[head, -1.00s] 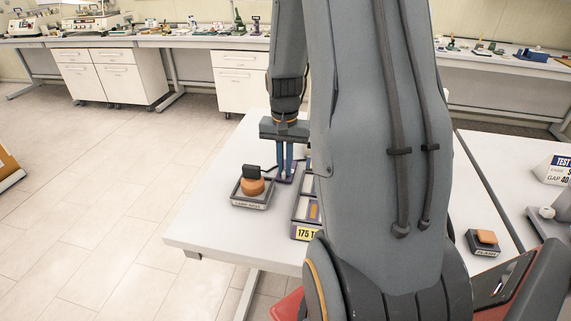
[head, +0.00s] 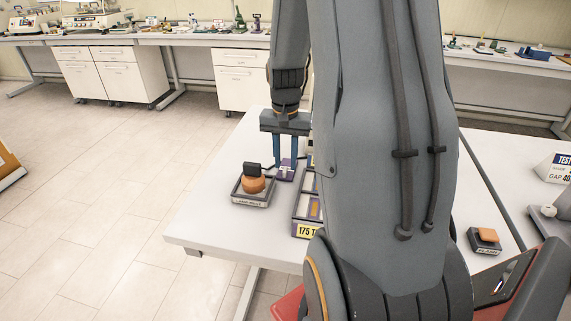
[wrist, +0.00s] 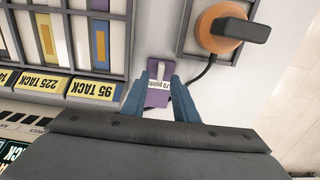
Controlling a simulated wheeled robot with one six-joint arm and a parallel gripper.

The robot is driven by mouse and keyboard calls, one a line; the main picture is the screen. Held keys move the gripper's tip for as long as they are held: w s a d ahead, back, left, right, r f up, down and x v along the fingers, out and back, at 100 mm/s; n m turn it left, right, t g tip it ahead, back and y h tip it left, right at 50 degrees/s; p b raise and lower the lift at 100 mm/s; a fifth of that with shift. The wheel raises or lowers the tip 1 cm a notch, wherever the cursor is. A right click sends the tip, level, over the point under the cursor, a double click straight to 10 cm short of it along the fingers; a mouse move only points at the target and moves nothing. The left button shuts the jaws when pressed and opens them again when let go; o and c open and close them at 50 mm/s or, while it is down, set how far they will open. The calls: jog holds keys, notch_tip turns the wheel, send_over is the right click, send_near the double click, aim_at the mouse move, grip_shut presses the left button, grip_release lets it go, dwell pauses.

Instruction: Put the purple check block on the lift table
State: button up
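The purple check block (wrist: 157,97), with a white label and a pale upright piece on top, sits on the white table in the wrist view. It also shows in the head view (head: 286,174), between the compartment tray and a framed base. My gripper (wrist: 160,92) is open, its two blue fingers apart on either side of the block in the picture. In the head view my gripper (head: 285,167) is just above and behind the block, pointing down. I cannot tell whether the fingers touch it. I cannot identify a lift table for certain.
The compartment tray (wrist: 67,72) with tack labels stands close beside the block. On the other side is the framed base (head: 237,197) carrying an orange knob (head: 253,184) with a black top and a cable. An orange-topped device (head: 486,237) sits right of my arm. The table's front left is clear.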

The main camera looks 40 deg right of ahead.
aim_at(286, 168)
notch_tip(286, 168, up, 10)
jog(key=shift+b, duration=0.85)
jog(key=shift+o, duration=0.3)
jog(key=shift+s+f, duration=0.15)
jog(key=f, duration=0.2)
jog(key=s+a+f+b, duration=0.1)
jog(key=shift+s+f, duration=0.1)
jog(key=shift+f, duration=0.3)
jog(key=shift+w+f+p, duration=0.15)
jog(key=shift+f+p, duration=0.45)
jog(key=shift+f, duration=1.3)
jog(key=shift+w+f+p, duration=0.1)
jog(key=shift+f+p, duration=0.45)
jog(key=shift+f, duration=1.3)
grip_shut()
